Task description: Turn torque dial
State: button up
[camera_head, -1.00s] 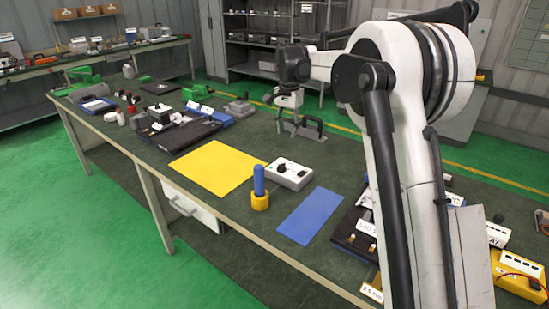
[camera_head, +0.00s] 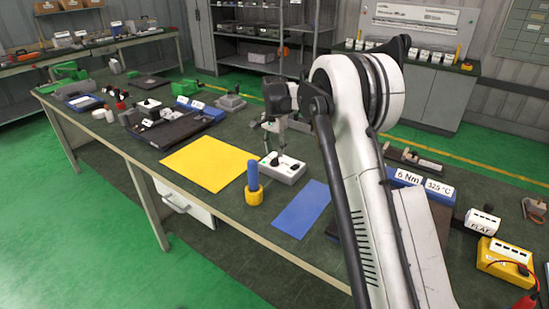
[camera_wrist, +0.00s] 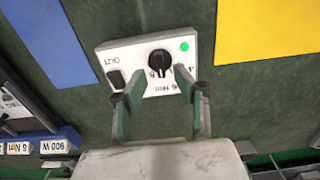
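The torque dial is a black round knob (camera_wrist: 159,63) on a white control box (camera_wrist: 118,52). In the wrist view the box has a green dot, a black part near "OUT", and upside-down markings including "6 Nm". The white box (camera_head: 288,174) also shows in the head view, between the yellow sheet and the blue sheet. My gripper (camera_wrist: 160,79) is open, with its two fingers apart on either side of the dial's lower edge in the wrist view. I cannot tell whether they touch it. In the head view my gripper (camera_head: 270,135) is above the box, small and partly unclear.
A blue cylinder (camera_head: 253,177) in a yellow base (camera_head: 253,195) stands close in front of the box. A yellow sheet (camera_head: 208,165) and a blue sheet (camera_head: 300,212) lie flat. A "6 Nm" sign (camera_head: 408,177) stands at the right.

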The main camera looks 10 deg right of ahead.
aim_at(275, 158)
jog(key=shift+f, duration=1.8)
jog(key=shift+c, duration=0.4)
grip_shut()
